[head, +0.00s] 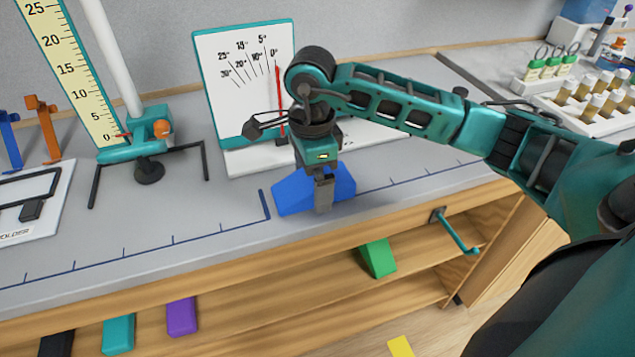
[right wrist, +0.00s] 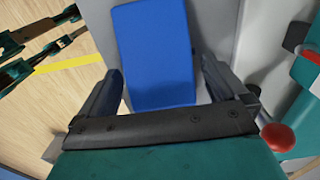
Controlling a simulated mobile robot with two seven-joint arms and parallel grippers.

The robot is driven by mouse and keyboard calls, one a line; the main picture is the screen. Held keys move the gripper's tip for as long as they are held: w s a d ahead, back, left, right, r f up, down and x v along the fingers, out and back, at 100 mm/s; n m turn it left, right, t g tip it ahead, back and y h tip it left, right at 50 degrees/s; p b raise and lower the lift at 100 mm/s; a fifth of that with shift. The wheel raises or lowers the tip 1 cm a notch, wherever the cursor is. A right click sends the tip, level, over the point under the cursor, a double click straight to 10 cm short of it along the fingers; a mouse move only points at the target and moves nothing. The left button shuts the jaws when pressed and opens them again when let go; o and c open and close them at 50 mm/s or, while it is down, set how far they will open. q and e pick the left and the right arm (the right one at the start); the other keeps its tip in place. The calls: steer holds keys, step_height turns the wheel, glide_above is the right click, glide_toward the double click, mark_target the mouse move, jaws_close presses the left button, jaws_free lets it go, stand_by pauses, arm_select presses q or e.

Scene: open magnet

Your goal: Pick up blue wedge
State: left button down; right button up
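The blue wedge (head: 292,193) lies on the grey bench top near its front edge, in front of the angle-scale board. My right gripper (head: 323,207) points down at it and hides part of its middle in the head view. In the right wrist view the wedge's blue face (right wrist: 155,55) shows between the two spread fingers of the right gripper (right wrist: 163,80). A gap shows beside the right-hand finger; I cannot tell whether the left-hand finger touches the wedge. My left gripper is not in the head view.
The angle-scale board (head: 237,75) with a red pointer stands close behind. A ruler stand (head: 147,150) is to the left. Below, an open shelf holds a green wedge (head: 379,258), a purple block (head: 182,316) and a teal block (head: 118,334). The bench top left of the wedge is mostly clear.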

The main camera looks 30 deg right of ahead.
steer(key=c, duration=1)
steer(key=shift+c, duration=0.2)
steer(key=shift+r, duration=0.15)
